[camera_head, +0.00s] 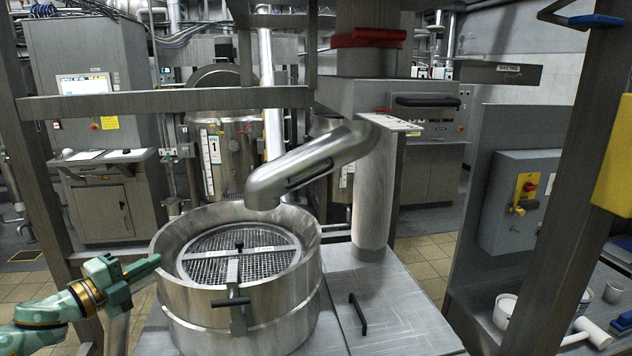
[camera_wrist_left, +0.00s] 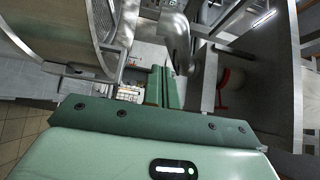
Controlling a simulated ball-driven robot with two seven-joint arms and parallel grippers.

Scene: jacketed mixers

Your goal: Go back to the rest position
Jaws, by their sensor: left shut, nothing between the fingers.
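My left gripper (camera_head: 150,266) is in the lower left of the head view, with its green arm coming in from the left edge. Its fingers are shut with nothing between them and point right, close to the outer wall of the round steel sieve vessel (camera_head: 238,325). I cannot tell whether they touch it. In the left wrist view the shut fingers (camera_wrist_left: 164,87) stick out beyond the green gripper body, with the vessel wall at upper left. My right gripper is not in view.
The vessel holds a mesh screen with a black-handled bar (camera_head: 232,302). A bent steel pipe (camera_head: 305,165) hangs over it. A steel deck (camera_head: 390,310) with a black handle lies to the right. Frame posts stand left and right. A white mallet (camera_head: 592,332) lies on the right shelf.

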